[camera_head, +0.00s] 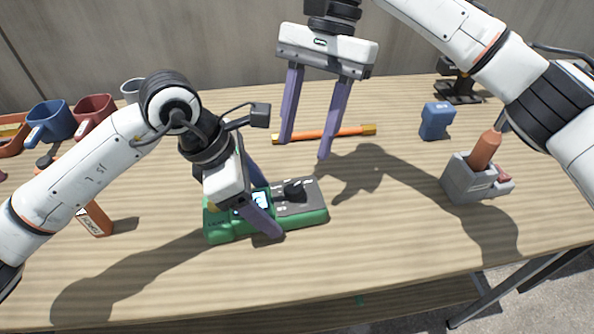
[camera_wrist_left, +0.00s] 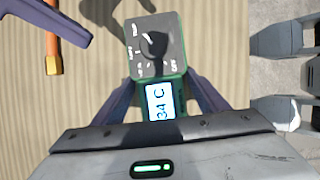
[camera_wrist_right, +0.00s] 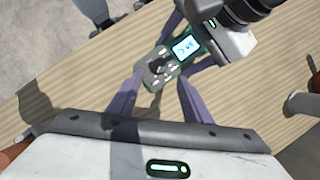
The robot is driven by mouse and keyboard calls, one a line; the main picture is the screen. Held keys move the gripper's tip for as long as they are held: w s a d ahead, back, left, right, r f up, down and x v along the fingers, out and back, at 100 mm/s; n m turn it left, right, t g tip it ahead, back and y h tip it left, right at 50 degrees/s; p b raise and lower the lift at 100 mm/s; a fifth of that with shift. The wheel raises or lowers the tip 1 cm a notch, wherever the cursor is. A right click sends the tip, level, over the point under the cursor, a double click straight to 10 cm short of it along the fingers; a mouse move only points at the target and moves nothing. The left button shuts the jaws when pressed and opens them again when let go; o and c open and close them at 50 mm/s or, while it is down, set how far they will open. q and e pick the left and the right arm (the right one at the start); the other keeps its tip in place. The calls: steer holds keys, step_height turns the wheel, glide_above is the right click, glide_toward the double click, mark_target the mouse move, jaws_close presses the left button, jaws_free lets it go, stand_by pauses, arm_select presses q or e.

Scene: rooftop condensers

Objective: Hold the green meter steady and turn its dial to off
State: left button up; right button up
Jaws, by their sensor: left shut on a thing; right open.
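The green meter (camera_head: 226,230) lies face up on the table, with a grey face and a lit screen (camera_wrist_left: 160,103) reading about 34 C. Its black dial (camera_head: 294,188) is on the right part of the face; the dial also shows in the left wrist view (camera_wrist_left: 154,45), ringed by white marks too small to read surely. My left gripper (camera_head: 262,200) is shut on the meter, its fingers across the sides by the screen, leaving the dial uncovered. My right gripper (camera_head: 305,148) is open and empty above the dial, fingers pointing down; the dial shows between its fingers in the right wrist view (camera_wrist_right: 155,66).
An orange rod (camera_head: 330,133) with brass ends lies behind the meter. A blue block (camera_head: 436,120) and a grey holder (camera_head: 465,182) with a copper-coloured piece stand at right. Mugs (camera_head: 52,121) and an orange-handled item (camera_head: 98,217) are at left. The table front is clear.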

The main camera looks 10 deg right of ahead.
mark_target(293, 185)
steer(key=x, duration=0.7)
steer(key=shift+f, duration=0.35)
steer(key=c, duration=1.1)
steer(key=shift+a+n, duration=0.1)
steer(key=shift+n, duration=0.2)
steer(key=n, duration=0.1)
steer(key=n+h, duration=0.1)
steer(key=n, duration=0.1)
steer(key=n+h, duration=0.1)
steer(key=shift+a+n+g, duration=0.25)
steer(key=shift+n+g, duration=0.05)
steer(key=shift+g, duration=0.1)
steer(key=n+h, duration=0.1)
steer(key=n, duration=0.1)
steer(key=n+h, duration=0.1)
steer(key=n, duration=0.2)
steer(key=shift+w+a+n, duration=0.1)
steer(key=shift+a+n, duration=0.1)
steer(key=shift+n, duration=0.1)
